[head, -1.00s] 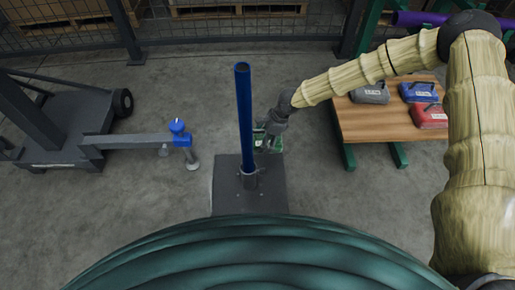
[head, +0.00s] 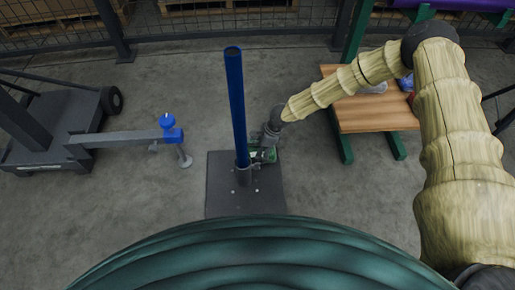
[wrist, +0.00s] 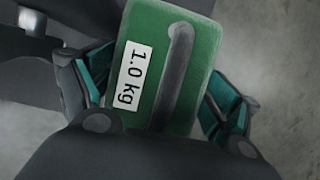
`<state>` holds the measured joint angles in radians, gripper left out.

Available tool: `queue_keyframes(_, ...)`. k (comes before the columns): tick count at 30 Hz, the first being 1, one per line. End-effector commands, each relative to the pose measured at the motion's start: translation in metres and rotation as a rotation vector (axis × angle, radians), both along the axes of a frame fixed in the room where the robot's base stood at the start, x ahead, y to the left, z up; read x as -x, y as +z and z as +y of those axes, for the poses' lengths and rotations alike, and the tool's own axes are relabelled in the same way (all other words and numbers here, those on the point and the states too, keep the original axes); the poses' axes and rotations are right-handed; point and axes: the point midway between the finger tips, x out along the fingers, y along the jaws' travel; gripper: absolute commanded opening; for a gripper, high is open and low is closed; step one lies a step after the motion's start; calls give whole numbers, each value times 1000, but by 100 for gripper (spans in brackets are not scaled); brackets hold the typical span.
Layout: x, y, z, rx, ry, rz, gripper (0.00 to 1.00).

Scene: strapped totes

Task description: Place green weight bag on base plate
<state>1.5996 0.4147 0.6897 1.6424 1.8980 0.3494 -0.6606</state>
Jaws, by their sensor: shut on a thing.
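The green weight bag (wrist: 180,75) with a white "1.0 kg" label and a grey handle fills the middle of the wrist view. My gripper (wrist: 160,100) is shut on it, with a finger at each side. In the head view my gripper (head: 268,148) is just right of the blue pole, and a little of the green bag (head: 258,155) shows there, partly hidden. The dark base plate (head: 225,195) lies on the floor under the pole. The bag appears over or near the plate's upper right part; I cannot tell whether it touches the plate.
The blue pole (head: 235,100) stands upright in a socket on the plate, close beside the bag. A wooden-topped bench (head: 375,115) is at the right, with other bags partly hidden by my arm. A wheeled stand with a blue-tipped arm (head: 120,138) is at the left.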

Motion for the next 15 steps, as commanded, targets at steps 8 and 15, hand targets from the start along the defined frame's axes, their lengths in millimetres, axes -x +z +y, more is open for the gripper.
queue_keyframes(8,0,-34,1,0,1,0,28)
queue_keyframes(15,-1,-38,1,-1,1,-2,28)
